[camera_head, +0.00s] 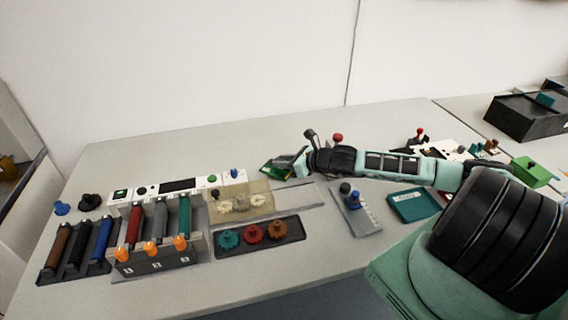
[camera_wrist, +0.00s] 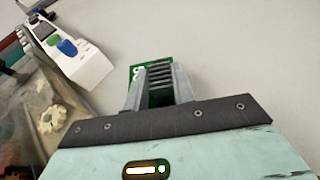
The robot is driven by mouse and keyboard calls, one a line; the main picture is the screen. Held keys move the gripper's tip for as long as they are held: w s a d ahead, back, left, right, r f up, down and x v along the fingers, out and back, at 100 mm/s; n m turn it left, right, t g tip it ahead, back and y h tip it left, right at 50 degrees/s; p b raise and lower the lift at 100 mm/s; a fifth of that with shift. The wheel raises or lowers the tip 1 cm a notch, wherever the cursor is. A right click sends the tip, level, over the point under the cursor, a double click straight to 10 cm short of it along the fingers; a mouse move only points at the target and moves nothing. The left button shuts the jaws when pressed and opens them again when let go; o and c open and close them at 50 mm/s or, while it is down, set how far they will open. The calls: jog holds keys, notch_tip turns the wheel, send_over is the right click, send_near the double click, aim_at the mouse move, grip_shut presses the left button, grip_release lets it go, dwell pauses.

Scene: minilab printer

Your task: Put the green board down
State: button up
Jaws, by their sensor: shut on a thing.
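The green board (camera_head: 274,169) is at my gripper's tip, over the middle of the table, right of the clear cover. In the wrist view the green board (camera_wrist: 137,73) shows between and beyond the two fingers, with white markings on its left part and dark ribs across it. My gripper (camera_head: 299,163) is shut on the board; in the wrist view the gripper (camera_wrist: 157,96) has its fingers on either side of it. Whether the board touches the table top cannot be told.
The printer (camera_head: 160,235) with rollers and orange knobs stands left, beside a clear cover (camera_head: 240,203). A black tray (camera_head: 293,236) of gears lies in front. A grey plate (camera_head: 362,222) and a teal tray (camera_head: 412,207) lie right. The table (camera_head: 270,130) behind is clear.

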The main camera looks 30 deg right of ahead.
jog(key=shift+f, duration=0.7)
jog(key=shift+f, duration=0.1)
jog(key=o, duration=1)
